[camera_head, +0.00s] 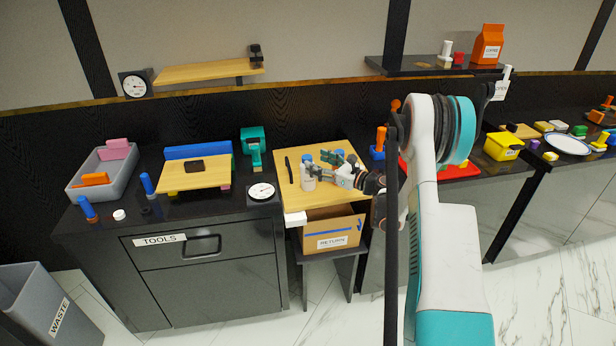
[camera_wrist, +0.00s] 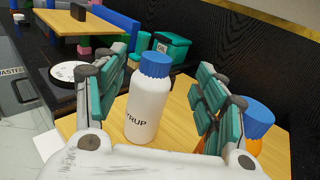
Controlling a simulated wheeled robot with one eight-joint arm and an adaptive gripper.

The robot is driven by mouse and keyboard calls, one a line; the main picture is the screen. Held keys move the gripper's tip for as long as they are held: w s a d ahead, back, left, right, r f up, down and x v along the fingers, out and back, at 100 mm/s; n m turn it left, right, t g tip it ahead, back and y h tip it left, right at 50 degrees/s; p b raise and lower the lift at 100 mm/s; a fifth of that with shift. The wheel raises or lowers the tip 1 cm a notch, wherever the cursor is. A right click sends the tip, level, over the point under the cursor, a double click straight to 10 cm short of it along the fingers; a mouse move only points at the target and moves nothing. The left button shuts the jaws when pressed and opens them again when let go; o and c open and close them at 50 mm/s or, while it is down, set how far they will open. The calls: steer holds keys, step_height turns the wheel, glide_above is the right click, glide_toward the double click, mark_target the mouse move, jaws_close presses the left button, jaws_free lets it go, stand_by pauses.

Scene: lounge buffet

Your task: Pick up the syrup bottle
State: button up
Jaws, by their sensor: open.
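The syrup bottle (camera_wrist: 147,108) is white with a blue cap and dark lettering, partly cut off by my gripper body. It stands upright on the wooden board (camera_head: 318,198), and in the head view the bottle (camera_head: 308,183) is just left of my gripper (camera_head: 326,168). In the wrist view my gripper (camera_wrist: 160,78) is open, with teal-padded fingers on either side of the bottle and a visible gap to each. Whether the bottle is fully between the fingertips is hard to tell.
A second blue-capped container (camera_wrist: 254,118) with an orange body stands right of the right finger. A dark slim object (camera_head: 289,170) lies on the board's left. A dial scale (camera_head: 262,192) and teal device (camera_head: 252,147) stand left. A RETURN box (camera_head: 332,240) sits below.

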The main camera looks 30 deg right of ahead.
mark_target(311, 161)
steer(key=b+x, duration=0.1)
steer(key=x, duration=0.1)
steer(key=b+x, duration=0.1)
steer(key=x, duration=0.2)
steer(key=shift+s+a+f, duration=0.15)
steer(key=shift+a, duration=0.05)
jaws_close()
